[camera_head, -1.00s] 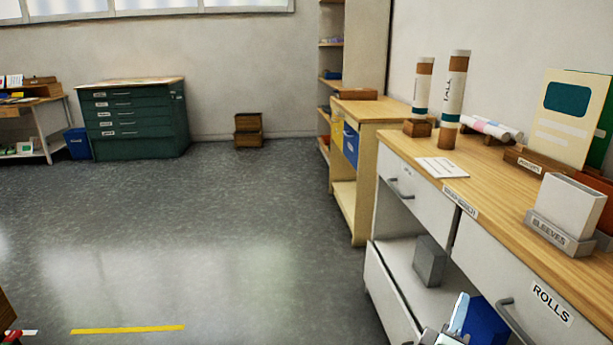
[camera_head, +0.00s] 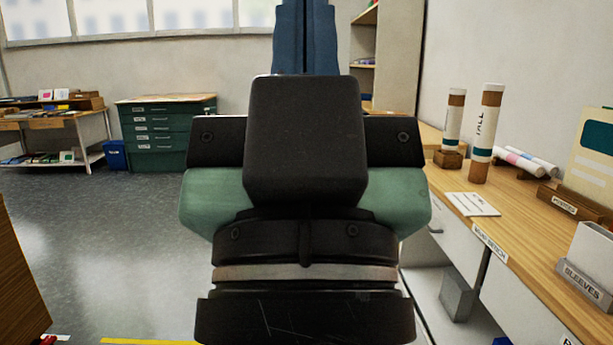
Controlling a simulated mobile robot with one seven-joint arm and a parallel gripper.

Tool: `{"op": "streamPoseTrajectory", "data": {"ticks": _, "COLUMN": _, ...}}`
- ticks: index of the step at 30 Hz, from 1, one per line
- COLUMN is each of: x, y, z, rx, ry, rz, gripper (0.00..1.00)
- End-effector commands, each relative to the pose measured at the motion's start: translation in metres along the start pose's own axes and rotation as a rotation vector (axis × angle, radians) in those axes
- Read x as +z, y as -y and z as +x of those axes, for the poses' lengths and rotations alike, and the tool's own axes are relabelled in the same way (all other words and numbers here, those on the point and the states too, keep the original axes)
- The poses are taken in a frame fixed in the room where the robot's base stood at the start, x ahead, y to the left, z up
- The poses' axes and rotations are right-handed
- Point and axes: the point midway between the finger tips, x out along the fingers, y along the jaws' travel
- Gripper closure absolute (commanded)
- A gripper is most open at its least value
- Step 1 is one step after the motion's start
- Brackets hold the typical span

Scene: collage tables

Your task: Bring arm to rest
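My gripper (camera_head: 305,35) is raised in front of the camera and fills the middle of the head view, seen from behind. Its black and green body hides much of the room's centre. Its two blue fingers point up to the top edge of the picture. They lie side by side with only a thin seam between them, so it looks shut. Nothing shows between the fingers, but their tips are at or past the top edge.
A wooden-topped workbench (camera_head: 505,241) runs along the right, with a tall tube (camera_head: 486,135), a shorter tube (camera_head: 453,124), a card (camera_head: 472,204) and a sleeves holder (camera_head: 585,283). A green drawer cabinet (camera_head: 162,153) stands at the back left. Grey floor (camera_head: 110,250) is open at left.

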Motion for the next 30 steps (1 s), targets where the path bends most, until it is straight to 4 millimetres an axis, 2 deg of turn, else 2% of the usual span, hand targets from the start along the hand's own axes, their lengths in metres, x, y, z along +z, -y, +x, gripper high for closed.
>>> {"op": "streamPoseTrajectory", "data": {"ticks": 1, "x": -0.021, "y": 0.000, "z": 0.023, "rx": 0.000, "ry": 0.000, "rz": -0.002, "gripper": 1.00}}
{"op": "streamPoseTrajectory", "data": {"ticks": 12, "x": -0.099, "y": 0.000, "z": 0.106, "rx": 0.001, "ry": 0.002, "rz": -0.005, "gripper": 1.00}}
{"op": "streamPoseTrajectory", "data": {"ticks": 18, "x": -0.135, "y": 0.000, "z": 0.144, "rx": 0.001, "ry": 0.002, "rz": -0.005, "gripper": 1.00}}
{"op": "streamPoseTrajectory", "data": {"ticks": 24, "x": -0.151, "y": 0.000, "z": 0.162, "rx": 0.001, "ry": 0.003, "rz": -0.005, "gripper": 1.00}}
{"op": "streamPoseTrajectory", "data": {"ticks": 30, "x": -0.151, "y": 0.000, "z": 0.162, "rx": 0.001, "ry": 0.002, "rz": -0.005, "gripper": 1.00}}
